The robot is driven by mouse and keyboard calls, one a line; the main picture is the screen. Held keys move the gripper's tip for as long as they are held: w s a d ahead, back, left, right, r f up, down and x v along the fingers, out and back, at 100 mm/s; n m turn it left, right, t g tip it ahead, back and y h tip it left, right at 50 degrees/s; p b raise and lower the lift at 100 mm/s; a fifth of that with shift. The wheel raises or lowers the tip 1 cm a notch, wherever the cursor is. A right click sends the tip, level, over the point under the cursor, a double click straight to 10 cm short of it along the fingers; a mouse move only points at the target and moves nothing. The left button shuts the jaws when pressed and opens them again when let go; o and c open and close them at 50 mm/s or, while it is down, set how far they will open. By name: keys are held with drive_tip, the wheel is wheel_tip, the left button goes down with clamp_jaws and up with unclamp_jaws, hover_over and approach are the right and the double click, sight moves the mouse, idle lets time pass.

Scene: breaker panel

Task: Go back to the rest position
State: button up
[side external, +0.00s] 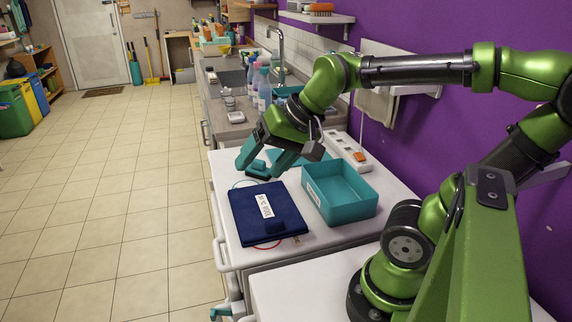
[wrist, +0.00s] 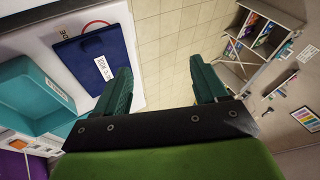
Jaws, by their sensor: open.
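My gripper (side external: 264,164) is open, its two teal fingers spread, above the far left part of the white worktop. In the wrist view my gripper (wrist: 161,80) has nothing between its fingers and faces the tiled floor beyond the worktop edge. A dark blue flat case (side external: 268,212) with a white label lies on the worktop, nearer the camera than the gripper and apart from it. The case also shows in the wrist view (wrist: 84,52), left of the fingers.
An empty-looking teal tray (side external: 350,211) stands right of the case. A white strip with an orange switch (side external: 346,152) lies behind the tray, near the purple wall. Bottles (side external: 264,92) and a sink counter are further back. Open tiled floor (side external: 110,200) is left of the worktop.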

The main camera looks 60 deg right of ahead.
drive_tip(key=s+n, duration=0.1)
drive_tip(key=s+a+f+n, duration=0.1)
drive_tip(key=s+a+n, duration=0.1)
drive_tip(key=shift+s+f+n, duration=0.3)
drive_tip(key=shift+f+n, duration=0.05)
drive_tip(key=shift+n, duration=0.05)
